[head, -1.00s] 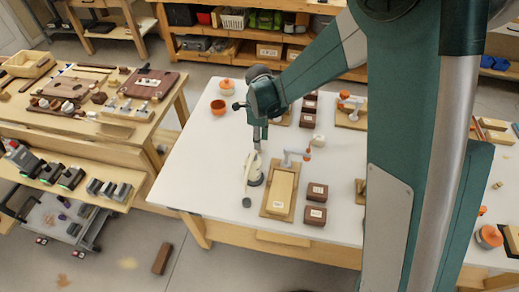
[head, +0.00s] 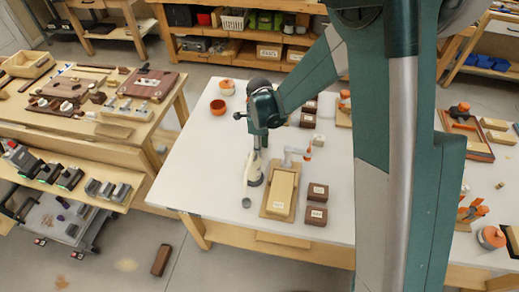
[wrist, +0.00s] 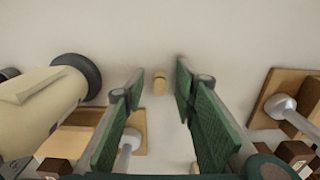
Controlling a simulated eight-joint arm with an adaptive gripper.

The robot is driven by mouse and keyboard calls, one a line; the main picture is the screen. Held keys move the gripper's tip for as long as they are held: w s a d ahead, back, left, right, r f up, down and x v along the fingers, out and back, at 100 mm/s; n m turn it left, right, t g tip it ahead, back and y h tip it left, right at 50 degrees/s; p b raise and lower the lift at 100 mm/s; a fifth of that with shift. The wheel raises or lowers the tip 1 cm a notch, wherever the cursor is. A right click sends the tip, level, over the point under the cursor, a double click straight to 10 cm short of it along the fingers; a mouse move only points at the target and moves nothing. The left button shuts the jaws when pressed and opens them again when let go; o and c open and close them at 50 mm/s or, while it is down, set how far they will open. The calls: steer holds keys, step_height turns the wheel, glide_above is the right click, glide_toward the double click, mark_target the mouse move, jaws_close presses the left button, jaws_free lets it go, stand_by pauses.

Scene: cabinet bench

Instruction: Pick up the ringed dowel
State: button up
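A small light-wood dowel (wrist: 159,83) stands on the pale tabletop in the wrist view, near the picture's middle. Its ring is too small to make out. My gripper (wrist: 159,75) is open, with green-padded fingers on either side of the dowel in the picture. I see clear tabletop between the dowel and each finger, and cannot tell how far above it the fingertips are. In the head view my arm reaches down over the white bench, and I cannot pick out the dowel there.
A cream cylinder with a dark rim (wrist: 50,95) lies close left of my fingers. A wooden board with a metal fitting (wrist: 285,100) is at right. In the head view, a wooden block on a board (head: 281,193) and dark boxes (head: 317,192) stand right of the cream piece (head: 251,170).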

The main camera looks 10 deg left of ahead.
steer(key=c, duration=0.7)
steer(key=shift+r, duration=0.2)
steer(key=shift+r+p, duration=0.8)
steer(key=shift+r, duration=4.05)
